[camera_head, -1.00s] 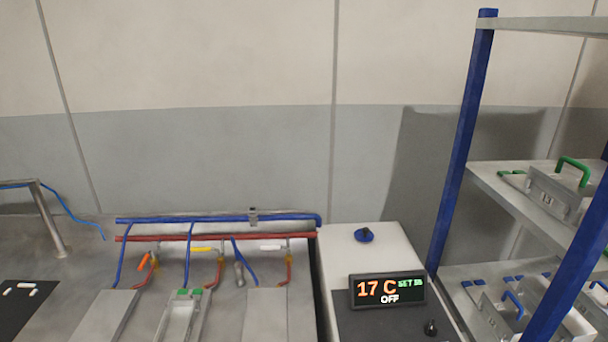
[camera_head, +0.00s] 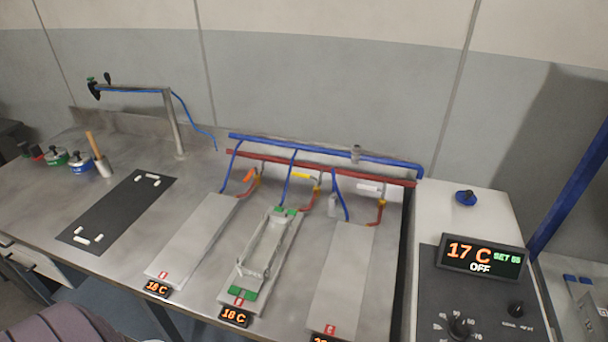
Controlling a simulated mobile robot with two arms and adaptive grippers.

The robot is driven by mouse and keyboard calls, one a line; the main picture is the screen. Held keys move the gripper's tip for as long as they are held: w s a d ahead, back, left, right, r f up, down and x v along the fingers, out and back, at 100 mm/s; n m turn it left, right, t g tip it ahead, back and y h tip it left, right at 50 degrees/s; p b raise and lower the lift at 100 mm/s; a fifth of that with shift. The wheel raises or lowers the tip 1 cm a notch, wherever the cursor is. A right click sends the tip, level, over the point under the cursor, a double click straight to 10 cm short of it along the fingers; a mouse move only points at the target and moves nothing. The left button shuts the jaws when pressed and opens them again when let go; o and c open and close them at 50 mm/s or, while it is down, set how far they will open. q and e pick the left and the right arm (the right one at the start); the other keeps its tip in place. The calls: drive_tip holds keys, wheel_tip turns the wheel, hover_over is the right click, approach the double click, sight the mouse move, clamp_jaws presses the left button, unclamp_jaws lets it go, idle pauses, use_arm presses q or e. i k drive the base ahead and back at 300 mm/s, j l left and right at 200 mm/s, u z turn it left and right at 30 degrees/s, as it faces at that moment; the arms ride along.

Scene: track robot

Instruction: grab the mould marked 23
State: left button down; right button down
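No mould with a readable number 23 shows now. A grey metal mould frame with green end pieces (camera_head: 243,292) lies on the middle of three flat plates on the bench, and I can read no number on it. At the right edge, part of a grey item with blue tabs (camera_head: 586,302) shows on a low shelf, cut off by the frame, with no number legible. Neither of my grippers is in view.
A steel bench (camera_head: 120,222) carries a left plate (camera_head: 193,240), a right plate (camera_head: 343,275), a black mat (camera_head: 118,208) and blue and red pipes (camera_head: 325,168). A control box display (camera_head: 481,257) reads 17 C, OFF. A blue rack post (camera_head: 568,195) stands at right.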

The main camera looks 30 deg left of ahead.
sight(255, 265)
drive_tip(key=u, duration=1.3)
drive_tip(key=i+j, duration=0.15)
drive_tip(key=j, duration=0.2)
drive_tip(key=i+j, duration=0.15)
drive_tip(key=j, duration=0.2)
drive_tip(key=i+j+z, duration=0.15)
drive_tip(key=j+z, duration=0.2)
drive_tip(key=i+j+z, duration=0.1)
drive_tip(key=j+z, duration=0.25)
drive_tip(key=j, duration=0.15)
drive_tip(key=j+z, duration=0.35)
drive_tip(key=j, duration=0.1)
